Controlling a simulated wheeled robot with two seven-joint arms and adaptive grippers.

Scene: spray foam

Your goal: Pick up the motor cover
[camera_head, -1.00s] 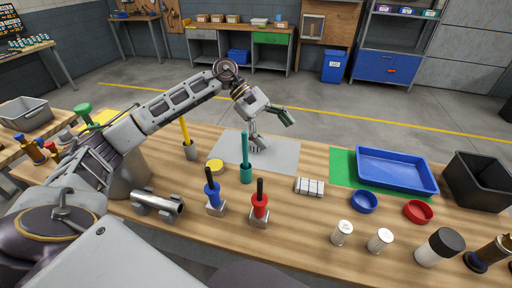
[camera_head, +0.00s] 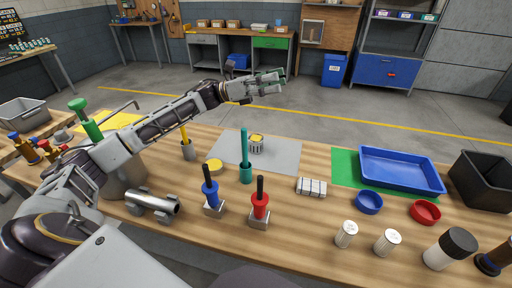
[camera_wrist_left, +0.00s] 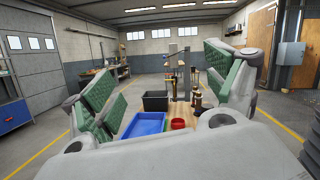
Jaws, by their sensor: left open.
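A yellow round disc (camera_head: 214,167) lies flat on the wooden table, left of the grey mat (camera_head: 285,152). A small grey ribbed cylinder with a yellow top (camera_head: 256,145) stands upright on that mat. I cannot tell for certain which of these is the motor cover. My left gripper (camera_head: 278,82) is held high above the table beyond the mat, pointing right, apart from both. In the left wrist view its green-padded fingers (camera_wrist_left: 165,90) are spread with nothing between them. My right gripper is not in view.
A metal cylinder (camera_head: 152,202) lies at left. A blue tray (camera_head: 400,172) and a black bin (camera_head: 484,180) are at right.

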